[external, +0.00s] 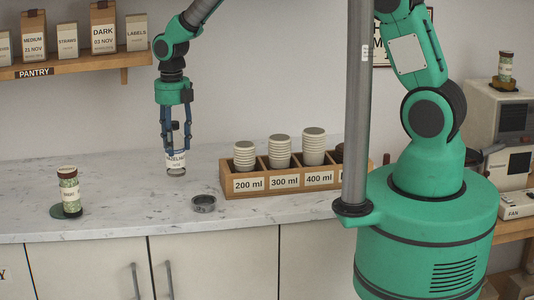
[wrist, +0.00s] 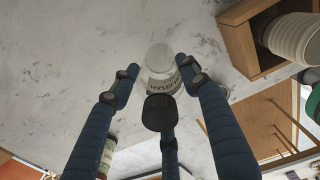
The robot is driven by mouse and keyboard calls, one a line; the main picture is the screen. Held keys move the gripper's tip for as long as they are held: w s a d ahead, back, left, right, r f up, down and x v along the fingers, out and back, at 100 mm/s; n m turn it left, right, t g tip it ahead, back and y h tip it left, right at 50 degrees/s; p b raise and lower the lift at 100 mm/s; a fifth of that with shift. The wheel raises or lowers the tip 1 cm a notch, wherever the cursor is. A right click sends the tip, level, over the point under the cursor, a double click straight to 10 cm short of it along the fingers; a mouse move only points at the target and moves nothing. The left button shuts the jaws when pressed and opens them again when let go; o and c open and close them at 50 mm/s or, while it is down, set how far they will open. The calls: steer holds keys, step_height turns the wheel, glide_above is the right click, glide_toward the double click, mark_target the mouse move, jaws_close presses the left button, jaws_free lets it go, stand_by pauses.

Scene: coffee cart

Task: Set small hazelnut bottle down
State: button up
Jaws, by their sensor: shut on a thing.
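The small hazelnut bottle (external: 176,161) is a clear jar with a white label, upright at the counter's middle left. My gripper (external: 176,140) points straight down and is shut around its upper part.
An empty grey ring-shaped holder (external: 204,203) lies right of the held bottle. A wooden cup rack (external: 228,187) with stacked cups stands further right. Counter between is clear.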

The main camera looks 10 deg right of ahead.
mark_target(174, 122)
steer(key=shift+f, duration=1.6)
steer(key=shift+f, duration=0.15)
steer(key=o, duration=1.6)
steer(key=shift+c, duration=0.2)
step_height(174, 122, up, 12)
steer(key=shift+r, duration=0.1)
